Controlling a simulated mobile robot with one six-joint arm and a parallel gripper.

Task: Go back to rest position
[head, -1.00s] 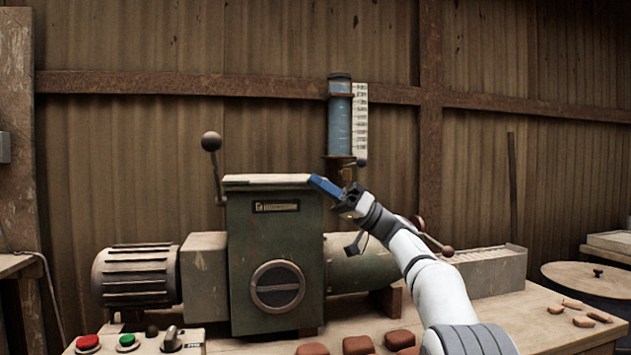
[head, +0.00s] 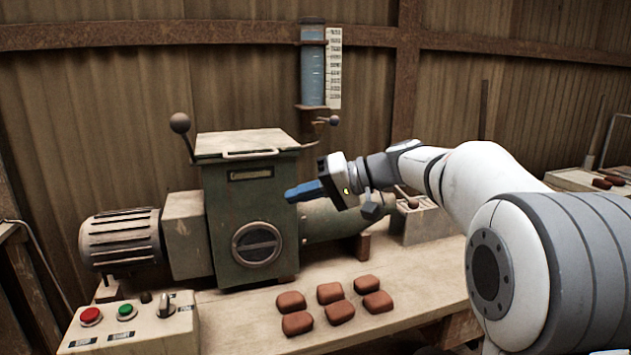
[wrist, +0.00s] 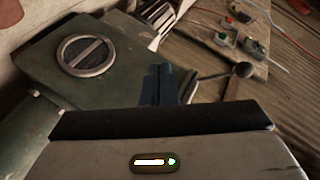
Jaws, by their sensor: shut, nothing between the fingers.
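My gripper (head: 303,192) is shut and empty, with its blue fingers pointing left at the right side of the green press (head: 262,210). It is held above the bench, and I cannot tell from the head view whether its tips touch the press. In the wrist view the shut fingers (wrist: 160,85) show in front of the green press housing with its round slotted dial (wrist: 88,53). My arm reaches in from the right of the head view, bent at the elbow.
Several red-brown tiles (head: 330,293) lie on the bench below my gripper. A control box (head: 130,325) with red and green buttons stands at front left. A ball-topped lever (head: 180,123) rises left of the press. A blue gauge tube (head: 312,65) hangs on the wall.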

